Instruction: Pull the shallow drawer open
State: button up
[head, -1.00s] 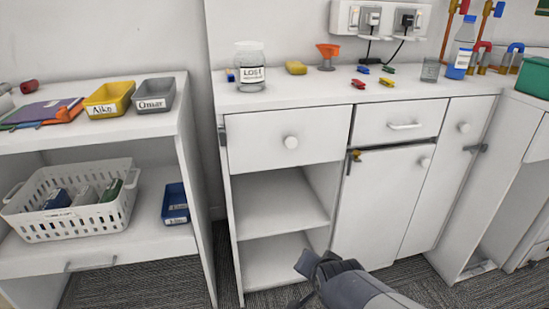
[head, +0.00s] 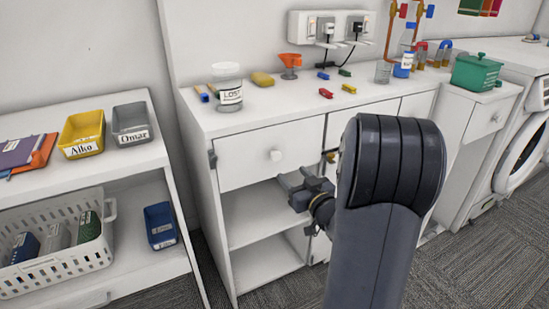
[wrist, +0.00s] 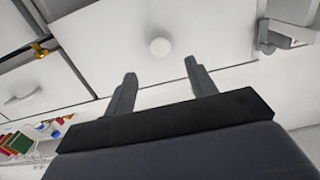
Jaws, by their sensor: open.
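A white drawer (head: 245,163) with a round white knob (head: 277,155) sits closed at the upper left of the white cabinet. A second, shorter drawer front (head: 415,106) is to its right, mostly hidden by my arm in the head view; its bar handle (wrist: 22,97) shows at the left of the wrist view. I cannot tell for sure which is called shallow. My gripper (head: 294,186) is open and empty, just below and right of the knob in the head view. In the wrist view, the knob (wrist: 160,47) lies ahead of and between the two fingers, apart from them.
Open shelves (head: 255,215) lie below the knobbed drawer. A brass-coloured latch (wrist: 40,50) and a grey bracket (wrist: 285,35) flank the drawer front. A jar (head: 228,88) and several small items stand on the top. A shelf unit (head: 155,180) is at left; carpet is between.

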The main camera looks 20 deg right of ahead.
aim_at(277, 158)
jog(key=w, duration=0.9)
jog(key=shift+w+a+b, duration=0.2)
jog(key=shift+w+b, duration=0.1)
jog(key=shift+w, duration=0.1)
jog(key=shift+c, duration=0.5)
grip_shut()
